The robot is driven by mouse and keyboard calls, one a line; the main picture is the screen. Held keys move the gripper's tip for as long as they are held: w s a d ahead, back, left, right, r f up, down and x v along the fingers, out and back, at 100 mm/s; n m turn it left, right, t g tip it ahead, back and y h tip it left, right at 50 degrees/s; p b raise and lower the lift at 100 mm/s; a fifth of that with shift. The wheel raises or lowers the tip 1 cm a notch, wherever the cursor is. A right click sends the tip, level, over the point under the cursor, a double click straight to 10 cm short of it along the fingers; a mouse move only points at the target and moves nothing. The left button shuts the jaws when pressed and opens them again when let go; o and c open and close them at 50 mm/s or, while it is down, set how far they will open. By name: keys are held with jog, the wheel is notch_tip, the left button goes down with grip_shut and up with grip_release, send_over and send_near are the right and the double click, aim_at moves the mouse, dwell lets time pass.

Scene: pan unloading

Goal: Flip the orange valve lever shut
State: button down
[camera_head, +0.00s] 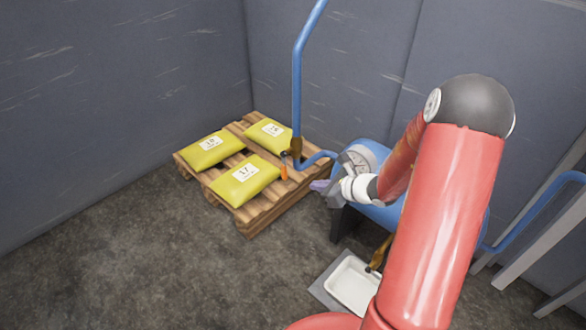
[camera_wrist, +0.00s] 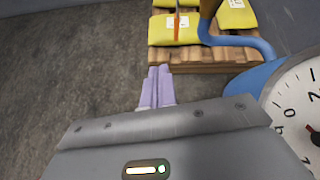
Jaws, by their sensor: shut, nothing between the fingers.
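The orange valve lever (camera_head: 284,168) hangs roughly upright beside a brass valve body (camera_head: 296,147) on the blue pipe, in front of the pallet in the head view. In the wrist view the lever (camera_wrist: 177,24) shows at the top as a thin orange strip over a yellow bag. My gripper (camera_head: 319,186) is to the right of the lever and a little lower in the head view, apart from it. In the wrist view its pale purple fingers (camera_wrist: 159,72) are together and empty, pointing toward the pallet below the lever.
A wooden pallet (camera_head: 250,221) with yellow bags (camera_head: 245,181) stands behind the lever. The blue pipe (camera_head: 298,75) rises above the valve. A blue tank (camera_head: 378,213) with a round gauge (camera_wrist: 301,108) is close at right. A white tray (camera_head: 353,286) sits on the floor.

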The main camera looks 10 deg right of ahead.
aim_at(284, 166)
jog(key=d+f+m, duration=0.1)
jog(key=w+d+f+m, duration=0.1)
jog(key=shift+w+d+f+m+t+h, duration=0.1)
jog(key=shift+w+m+t+h, duration=0.05)
jog(key=shift+m+t+h, duration=0.2)
jog(key=w+r+x, duration=0.1)
jog(key=x, duration=1.2)
jog(key=shift+a+r+p, duration=0.25)
jog(key=shift+a+p, duration=0.15)
jog(key=shift+p, duration=0.05)
jog(key=shift+w+f+b, duration=0.15)
jog(key=shift+b, duration=0.25)
